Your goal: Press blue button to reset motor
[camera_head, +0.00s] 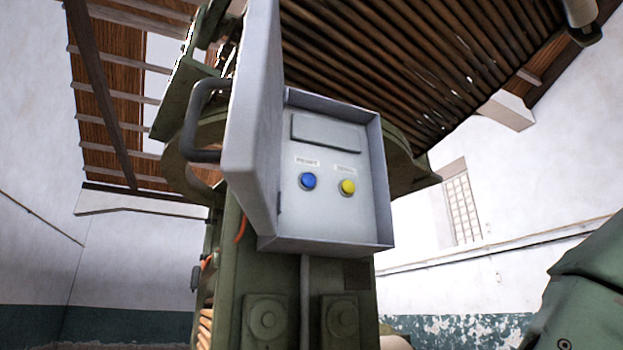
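The blue button (308,181) is a small round button on the light grey panel of an open control box (334,239). It sits at the panel's left, under a small white label too blurred to read surely. A yellow button (347,187) sits to its right under another label. The box's grey door (252,110) is swung open to the left, with a dark handle (196,125) on it. The blue button is fully visible, with nothing over it. My gripper is not in view.
The box is fixed on a green machine column (270,285) with an orange cable (241,228) at its left. A green bulky shape (590,285) fills the lower right corner. The space before the panel looks clear.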

